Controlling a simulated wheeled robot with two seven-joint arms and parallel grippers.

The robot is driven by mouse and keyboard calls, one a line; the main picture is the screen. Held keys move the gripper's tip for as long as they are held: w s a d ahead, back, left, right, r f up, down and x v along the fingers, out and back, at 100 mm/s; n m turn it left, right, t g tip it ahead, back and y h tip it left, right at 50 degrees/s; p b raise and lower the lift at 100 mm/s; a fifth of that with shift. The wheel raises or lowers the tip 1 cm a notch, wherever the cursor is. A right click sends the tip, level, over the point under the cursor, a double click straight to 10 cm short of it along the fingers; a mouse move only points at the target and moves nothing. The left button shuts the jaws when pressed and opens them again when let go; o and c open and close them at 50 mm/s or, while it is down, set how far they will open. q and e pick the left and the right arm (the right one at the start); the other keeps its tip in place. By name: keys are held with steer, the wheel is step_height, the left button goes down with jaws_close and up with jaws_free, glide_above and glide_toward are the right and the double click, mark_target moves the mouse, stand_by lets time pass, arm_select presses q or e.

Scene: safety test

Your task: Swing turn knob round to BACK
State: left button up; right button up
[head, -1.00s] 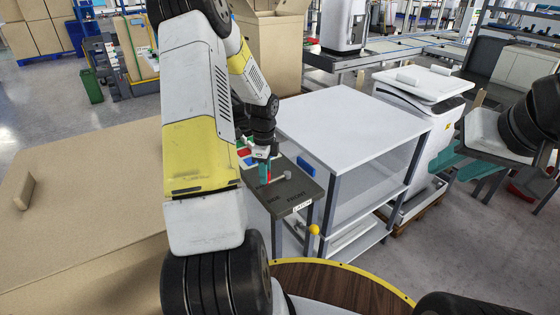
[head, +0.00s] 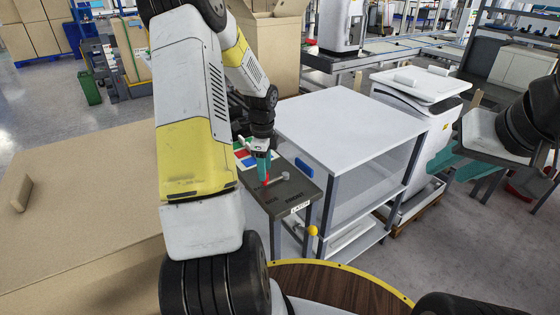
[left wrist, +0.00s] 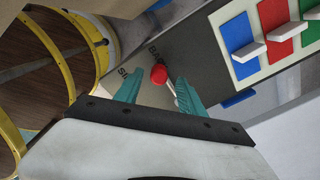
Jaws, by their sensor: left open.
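The turn knob is a lever with a red ball end (left wrist: 159,74) and a pale stem, on a dark panel (head: 296,192). The panel carries printed words; "SI" and "BA" show partly in the left wrist view, near the red ball. My left gripper (left wrist: 157,92) is open, with one teal finger on each side of the lever; I cannot tell whether either touches it. In the head view the left gripper (head: 263,168) points down at the panel and hides part of the lever. My right gripper (head: 465,165) hangs far right, its jaw gap unclear.
Blue, red and green pads with white switches (left wrist: 251,50) lie beside the lever. A grey round post (head: 285,176) stands on the panel, and a yellow ball (head: 312,230) sticks out below its front. A white-topped table (head: 350,122) stands close on the right.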

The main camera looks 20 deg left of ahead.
arm_select(q)
steer(key=shift+r, duration=2.55)
steer(key=shift+r, duration=0.1)
steer(key=s+d+r+n+t, duration=0.2)
steer(key=s+d+r+n, duration=0.2)
steer(key=r, duration=0.6)
steer(key=s+d+r+n+t, duration=0.1)
steer(key=s+d+r+n, duration=0.2)
steer(key=s, duration=0.3)
steer(key=s+d+r+n+t+h, duration=0.1)
steer(key=s+d+r+n, duration=0.2)
steer(key=s+r+n, duration=0.1)
steer(key=s+d+r+n+t+h, duration=0.1)
steer(key=s+d+r+n, duration=0.3)
steer(key=s, duration=0.4)
steer(key=shift+s+r+n+t, duration=0.25)
steer(key=shift+s+n+t, duration=0.05)
steer(key=shift+n+t, duration=0.3)
